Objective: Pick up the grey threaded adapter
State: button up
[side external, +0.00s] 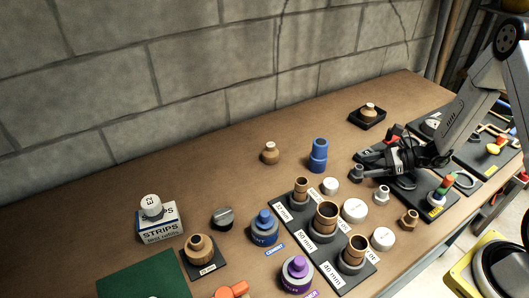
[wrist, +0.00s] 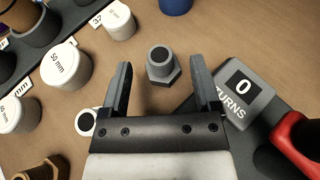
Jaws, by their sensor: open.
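The grey threaded adapter (side external: 357,174) stands upright on the brown bench, a short dark grey fitting. In the wrist view the adapter (wrist: 162,70) shows its hex base and round top with a dark bore. It lies ahead of and between the lines of my two fingers. My gripper (wrist: 160,64) is open, with one finger to each side and nothing held. In the side view my gripper (side external: 364,164) is low over the bench, close beside the adapter. I cannot tell if a finger touches it.
A grey block marked "0 TURNS" (wrist: 243,92) is close right of the adapter, by a red part (wrist: 300,142). A pale fitting (side external: 383,194) and a brown one (side external: 409,217) stand nearby. White caps (side external: 354,210), a black rack (side external: 283,205) and a blue cylinder (side external: 319,154) stand left.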

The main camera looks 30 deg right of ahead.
aim_at(357, 172)
jog(key=shift+x, duration=1.15)
grip_shut()
